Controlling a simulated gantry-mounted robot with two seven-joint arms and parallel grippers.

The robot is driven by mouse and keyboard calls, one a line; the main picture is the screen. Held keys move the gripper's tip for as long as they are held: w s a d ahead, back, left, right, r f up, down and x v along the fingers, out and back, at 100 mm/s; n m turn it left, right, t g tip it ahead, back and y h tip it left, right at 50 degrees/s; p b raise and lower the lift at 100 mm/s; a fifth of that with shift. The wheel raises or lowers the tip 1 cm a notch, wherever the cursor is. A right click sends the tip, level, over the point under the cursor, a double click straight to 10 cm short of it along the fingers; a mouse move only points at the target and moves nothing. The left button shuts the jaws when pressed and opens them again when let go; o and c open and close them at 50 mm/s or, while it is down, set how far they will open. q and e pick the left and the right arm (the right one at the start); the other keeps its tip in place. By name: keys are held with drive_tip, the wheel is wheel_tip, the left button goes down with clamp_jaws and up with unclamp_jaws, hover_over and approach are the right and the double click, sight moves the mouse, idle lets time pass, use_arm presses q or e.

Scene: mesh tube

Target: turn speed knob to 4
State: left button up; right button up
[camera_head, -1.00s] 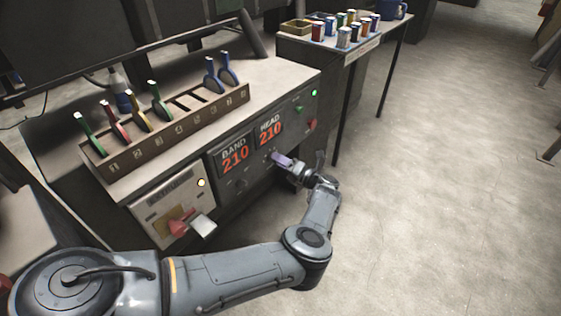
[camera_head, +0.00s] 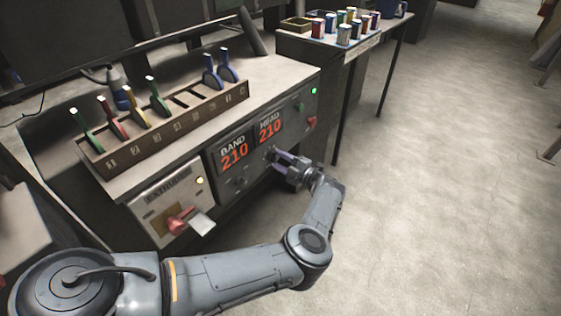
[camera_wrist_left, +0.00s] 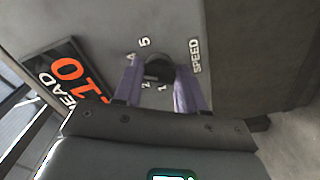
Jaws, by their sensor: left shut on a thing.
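The dark round speed knob (camera_wrist_left: 157,70) sits on the grey machine panel, with the digits 5, 4, 2 and 1 around it and the word SPEED to its right in the left wrist view. My left gripper (camera_wrist_left: 158,84) has its two purple fingers on either side of the knob, shut on it. In the head view my left gripper (camera_head: 277,157) reaches the panel just below the HEAD display (camera_head: 270,128), and its fingers mostly hide the knob. I cannot tell which number the knob points at. My right gripper is not in view.
The BAND display (camera_head: 235,155) and the HEAD display read 210. A red handle (camera_head: 180,221) sticks out of the panel at lower left. A numbered rack (camera_head: 165,135) with several coloured tools stands on top. A side table (camera_head: 345,55) holds cans.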

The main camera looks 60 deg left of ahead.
use_arm(q)
drive_tip(key=shift+f+m, duration=0.1)
drive_tip(key=shift+m, duration=1)
drive_tip(key=o, duration=1.1)
drive_tip(key=shift+c, duration=0.2)
drive_tip(key=p+v, duration=0.1)
drive_tip(key=v, duration=0.9)
drive_tip(key=shift+d, duration=0.35)
